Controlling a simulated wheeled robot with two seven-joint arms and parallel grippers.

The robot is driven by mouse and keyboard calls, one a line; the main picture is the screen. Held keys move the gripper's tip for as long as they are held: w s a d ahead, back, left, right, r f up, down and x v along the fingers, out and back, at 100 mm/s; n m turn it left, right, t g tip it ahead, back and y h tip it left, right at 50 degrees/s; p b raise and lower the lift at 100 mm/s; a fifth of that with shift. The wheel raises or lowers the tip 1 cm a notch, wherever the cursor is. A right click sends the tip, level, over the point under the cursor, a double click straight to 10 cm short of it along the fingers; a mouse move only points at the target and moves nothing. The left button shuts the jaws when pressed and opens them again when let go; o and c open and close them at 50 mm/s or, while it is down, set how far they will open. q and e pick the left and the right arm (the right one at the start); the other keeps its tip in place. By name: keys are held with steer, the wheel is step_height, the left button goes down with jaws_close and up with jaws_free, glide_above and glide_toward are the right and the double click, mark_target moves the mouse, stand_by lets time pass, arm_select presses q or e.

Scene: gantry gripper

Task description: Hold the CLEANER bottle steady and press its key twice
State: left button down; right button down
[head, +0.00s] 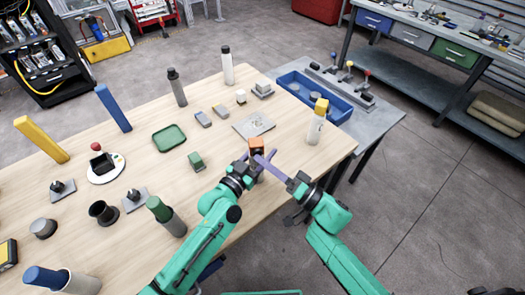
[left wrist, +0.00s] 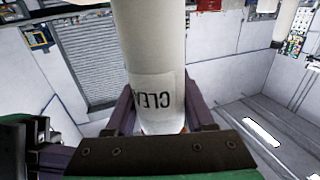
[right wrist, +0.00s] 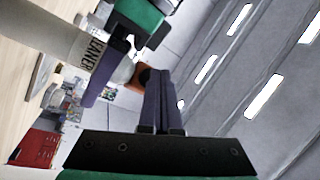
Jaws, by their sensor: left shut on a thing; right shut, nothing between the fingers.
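The white CLEANER bottle stands between the fingers of my left gripper (left wrist: 155,115); its label (left wrist: 153,98) shows partly there. In the head view the bottle's orange key (head: 256,144) shows above my left gripper (head: 254,160), and the white body is mostly hidden. The right wrist view shows the labelled bottle (right wrist: 75,50) at left, the orange key (right wrist: 144,76) at its end. My right gripper (right wrist: 160,75) is shut and empty, its tips close beside the key; I cannot tell whether they touch. In the head view its purple fingers (head: 272,165) reach in from the right.
A white bottle with a yellow top (head: 314,128) stands to the right. A grey plate (head: 254,125) lies behind the grippers. A blue tray (head: 330,108) sits at the right on a grey side table. A green block (head: 196,160) and green tray (head: 170,138) lie to the left.

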steer(key=shift+s, duration=0.3)
steer(key=s, duration=0.4)
steer(key=s+d, duration=0.1)
steer(key=s, duration=0.1)
stand_by(0.9)
arm_select(q)
steer(key=shift+c, duration=0.9)
jaws_free()
arm_select(e)
steer(key=shift+w, duration=0.1)
